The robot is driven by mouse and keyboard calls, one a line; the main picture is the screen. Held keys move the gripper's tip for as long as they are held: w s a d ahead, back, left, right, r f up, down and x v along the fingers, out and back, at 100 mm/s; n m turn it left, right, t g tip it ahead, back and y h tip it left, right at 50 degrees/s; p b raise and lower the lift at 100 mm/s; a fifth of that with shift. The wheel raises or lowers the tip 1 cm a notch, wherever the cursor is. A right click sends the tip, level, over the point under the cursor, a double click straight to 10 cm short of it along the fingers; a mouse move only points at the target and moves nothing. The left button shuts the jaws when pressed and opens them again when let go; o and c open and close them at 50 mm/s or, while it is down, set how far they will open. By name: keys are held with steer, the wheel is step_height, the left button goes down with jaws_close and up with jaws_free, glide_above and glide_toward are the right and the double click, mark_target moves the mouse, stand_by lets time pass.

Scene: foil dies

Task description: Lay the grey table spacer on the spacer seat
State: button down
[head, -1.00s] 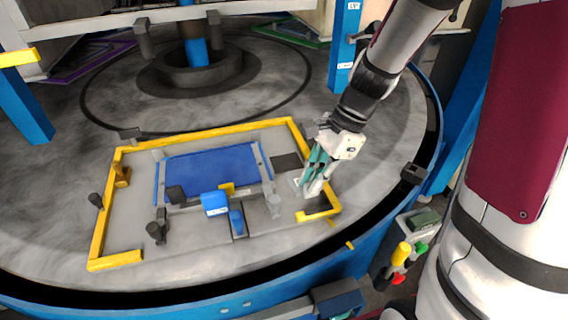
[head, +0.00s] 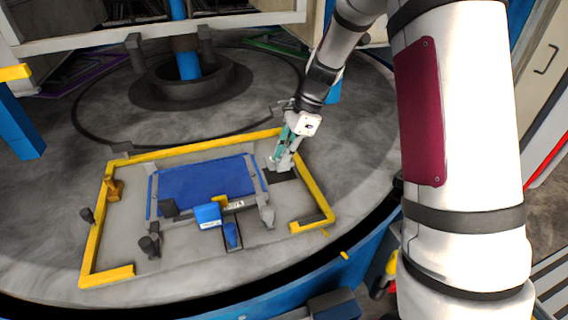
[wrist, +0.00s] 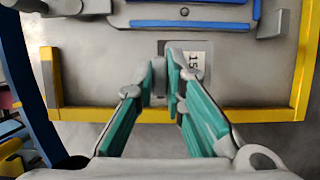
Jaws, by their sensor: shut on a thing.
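My gripper (head: 279,166) is over the right side of the fixture, just inside the yellow frame. In the wrist view, my gripper (wrist: 166,82) is closed on a small grey part, which I take as the grey table spacer (wrist: 159,75); the fingers hide much of it. A grey plate face with a white "15" label (wrist: 195,66) shows right beside the fingers; I cannot tell whether it belongs to the spacer. In the head view a dark rectangular patch (head: 287,179), perhaps the spacer seat, lies directly under the fingertips. Any gap below the spacer cannot be judged.
The yellow frame (head: 318,194) borders the work area close to my gripper. A blue plate (head: 205,181) between grey rails lies to the left. Blue blocks (head: 208,214) and dark clamps (head: 149,245) stand at the front.

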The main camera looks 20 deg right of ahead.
steer(key=shift+w+f, duration=0.3)
steer(key=shift+f, duration=0.05)
steer(key=shift+f+p, duration=0.4)
steer(key=shift+f, duration=1.05)
steer(key=shift+f, duration=0.1)
steer(key=c, duration=1.7)
jaws_free()
steer(key=shift+o, duration=0.2)
